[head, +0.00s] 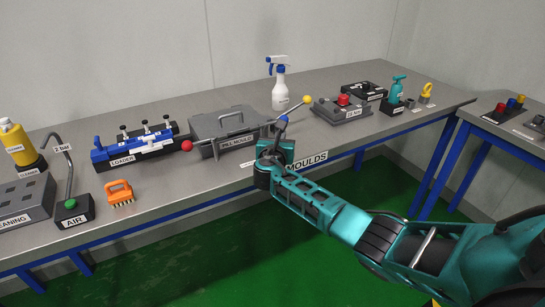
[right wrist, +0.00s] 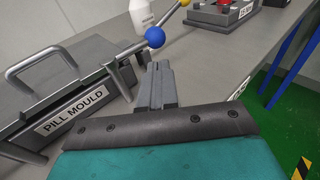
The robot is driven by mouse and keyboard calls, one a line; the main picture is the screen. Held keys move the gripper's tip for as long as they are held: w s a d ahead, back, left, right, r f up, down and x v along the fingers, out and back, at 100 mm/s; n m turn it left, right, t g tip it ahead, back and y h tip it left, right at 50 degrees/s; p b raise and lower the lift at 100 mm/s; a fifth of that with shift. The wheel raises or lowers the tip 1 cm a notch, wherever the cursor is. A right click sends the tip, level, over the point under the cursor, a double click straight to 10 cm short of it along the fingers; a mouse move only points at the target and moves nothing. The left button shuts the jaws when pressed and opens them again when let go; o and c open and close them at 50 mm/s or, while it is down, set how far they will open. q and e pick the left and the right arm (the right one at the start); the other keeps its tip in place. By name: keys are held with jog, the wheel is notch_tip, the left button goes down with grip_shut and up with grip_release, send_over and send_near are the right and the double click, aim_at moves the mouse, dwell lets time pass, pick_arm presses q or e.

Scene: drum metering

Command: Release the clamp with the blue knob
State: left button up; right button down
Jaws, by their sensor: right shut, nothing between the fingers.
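The pill mould (head: 222,124) is a grey box with a handle on its lid, near the middle of the bench. The blue knob (head: 284,118) sits on the end of a clamp lever at its right end; it also shows in the right wrist view (right wrist: 154,37), with its grey lever running down-left to the mould. My right gripper (head: 277,135) is shut and empty. Its fingertips (right wrist: 159,68) appear just short of the blue knob; I cannot tell whether they touch it. The gripper hides part of the lever in the head view. My left gripper is not in view.
A yellow knob (head: 307,99) on another lever is close behind the blue one. A red knob (head: 187,145) is at the mould's left. A white spray bottle (head: 280,92) stands behind, a grey box with a red button (head: 343,101) to the right. The loader (head: 133,146) is further left.

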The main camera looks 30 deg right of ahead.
jog(key=p+v, duration=0.1)
jog(key=v, duration=0.8)
jog(key=shift+s, duration=0.4)
jog(key=s+a+f+m+g+y, duration=0.2)
jog(key=s+a+f+m+y, duration=0.75)
jog(key=s+f, duration=0.5)
jog(key=s+a+f+m+y, duration=0.2)
jog(key=s+a+m, duration=0.4)
jog(key=s+m, duration=0.5)
jog(key=m+y, duration=0.1)
jog(key=m, duration=0.3)
jog(key=shift+s+m, duration=0.35)
jog(key=shift+s, duration=0.05)
